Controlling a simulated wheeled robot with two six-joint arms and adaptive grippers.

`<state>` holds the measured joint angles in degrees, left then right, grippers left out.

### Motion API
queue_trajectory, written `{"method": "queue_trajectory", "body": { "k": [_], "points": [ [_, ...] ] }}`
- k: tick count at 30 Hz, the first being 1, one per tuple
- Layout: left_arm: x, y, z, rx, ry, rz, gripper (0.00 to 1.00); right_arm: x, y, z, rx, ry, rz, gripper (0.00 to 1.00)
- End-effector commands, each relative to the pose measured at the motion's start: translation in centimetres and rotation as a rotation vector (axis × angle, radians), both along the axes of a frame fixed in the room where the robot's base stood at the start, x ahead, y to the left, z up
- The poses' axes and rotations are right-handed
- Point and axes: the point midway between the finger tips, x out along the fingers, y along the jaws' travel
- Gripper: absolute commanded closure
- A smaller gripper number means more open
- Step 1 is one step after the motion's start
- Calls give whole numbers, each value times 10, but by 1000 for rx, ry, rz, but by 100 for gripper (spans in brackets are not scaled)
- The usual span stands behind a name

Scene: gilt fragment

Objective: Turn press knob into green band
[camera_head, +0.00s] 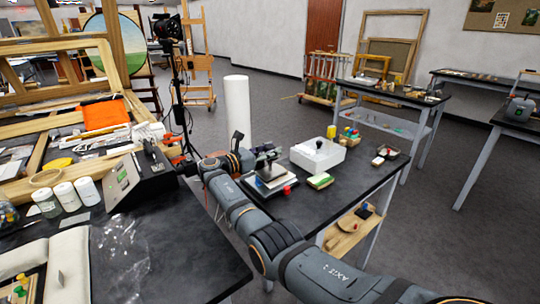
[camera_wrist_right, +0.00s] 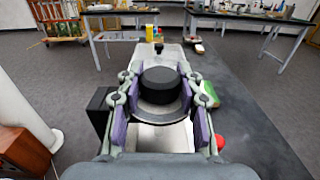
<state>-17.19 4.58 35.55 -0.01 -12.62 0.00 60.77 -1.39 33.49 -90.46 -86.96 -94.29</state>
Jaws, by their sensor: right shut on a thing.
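The press (camera_head: 270,185) stands on the near left part of the dark table. It has a flat grey plate and a red part (camera_head: 288,190) at its right. In the right wrist view, its round black knob (camera_wrist_right: 160,78) sits above a grey disc (camera_wrist_right: 160,112). My right gripper (camera_wrist_right: 161,90) is shut on the knob, with a purple-padded finger on each side. In the head view the right gripper (camera_head: 264,154) is over the press, and the knob is hidden or too small to tell. I cannot make out a green band on the press. My left gripper is not in view.
A white box (camera_head: 318,156) and a green-topped block (camera_head: 320,181) lie right of the press. A tall white roll (camera_head: 237,108) stands behind it. A panel with a small green patch (camera_head: 122,178) stands on the cluttered left table. The table's front right is clear.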

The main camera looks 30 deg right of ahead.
Motion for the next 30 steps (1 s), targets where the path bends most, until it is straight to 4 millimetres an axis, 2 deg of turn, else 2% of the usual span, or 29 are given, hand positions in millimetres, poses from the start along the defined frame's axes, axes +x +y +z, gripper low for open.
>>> {"method": "queue_trajectory", "body": {
  "k": [8, 9, 14, 24, 26, 30],
  "points": [
    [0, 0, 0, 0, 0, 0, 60, 1, 0, 2, -1, -2, 1, 96],
    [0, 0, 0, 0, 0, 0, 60, 1, 0, 2, -1, -2, 1, 63],
    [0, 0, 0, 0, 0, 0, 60, 0, 0, 2, -1, -2, 1, 41],
    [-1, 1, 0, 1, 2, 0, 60, 0, 3, 0, 0, 0, 2, 40],
    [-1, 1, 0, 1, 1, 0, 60, 0, 10, 0, 1, 0, 3, 40],
    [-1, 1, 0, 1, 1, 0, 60, -2, 40, 0, 2, 0, 5, 40]
  ]
}}
